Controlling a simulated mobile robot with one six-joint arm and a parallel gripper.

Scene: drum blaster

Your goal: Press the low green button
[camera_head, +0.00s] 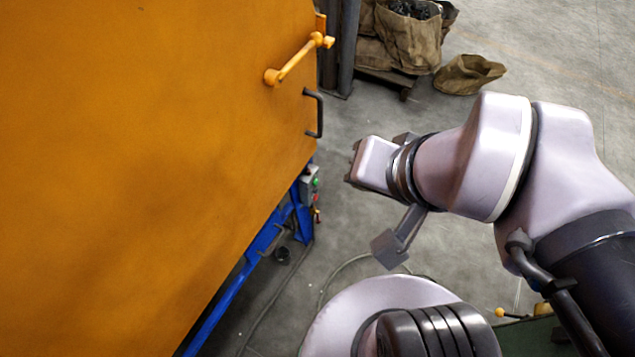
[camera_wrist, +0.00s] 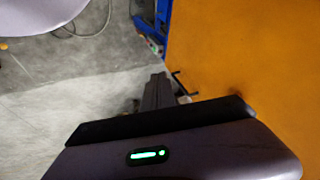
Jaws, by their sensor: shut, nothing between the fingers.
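A small grey control box (camera_head: 308,186) sits on the blue frame at the right edge of the big orange machine in the head view. It carries a small green button (camera_head: 316,183) with a red spot just below it. My gripper (camera_head: 350,164) is to the right of the box and higher in the picture, apart from it, pointing left toward the machine. In the wrist view my gripper's dark fingers (camera_wrist: 157,90) are together with nothing between them. No green button can be made out clearly in the wrist view.
The orange machine (camera_head: 150,150) fills the left, with a yellow lever (camera_head: 298,60) and a black handle (camera_head: 316,113) projecting at its right edge. Sacks (camera_head: 408,38) stand at the back. A cable lies on the grey floor. Open floor shows between the machine and my arm.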

